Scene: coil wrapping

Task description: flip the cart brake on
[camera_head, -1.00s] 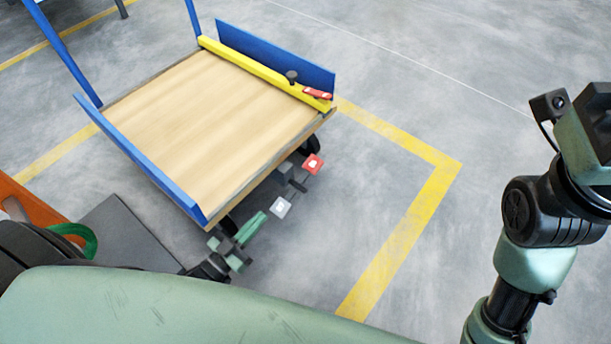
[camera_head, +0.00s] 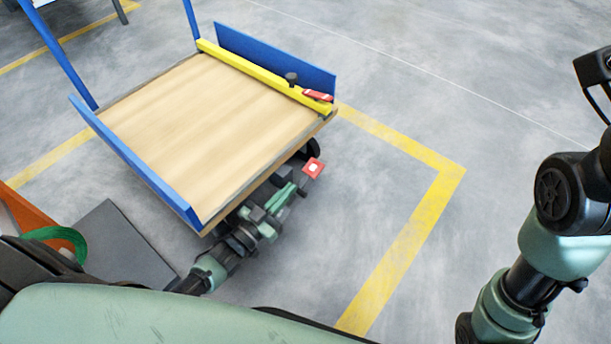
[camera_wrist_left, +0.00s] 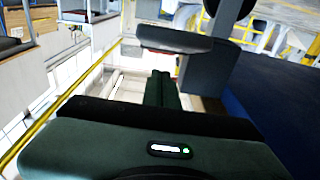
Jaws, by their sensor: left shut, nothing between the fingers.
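The cart (camera_head: 185,125) has a wooden deck and blue side panels. Its brake pedal sits under the near right edge, with a red end (camera_head: 313,168) bearing a white mark. The white end is hidden behind my left gripper (camera_head: 291,190). My left gripper is shut and empty, below the deck edge, its tips close to the pedal. I cannot tell whether they touch. In the left wrist view, the shut fingers (camera_wrist_left: 161,88) point at a grey plate-like part (camera_wrist_left: 172,40) just beyond. My right arm shows at the right edge, but its fingers are out of the picture.
A green ring (camera_head: 60,238) and a grey plate (camera_head: 118,245) are at lower left. The floor right of the cart is clear, with yellow lines.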

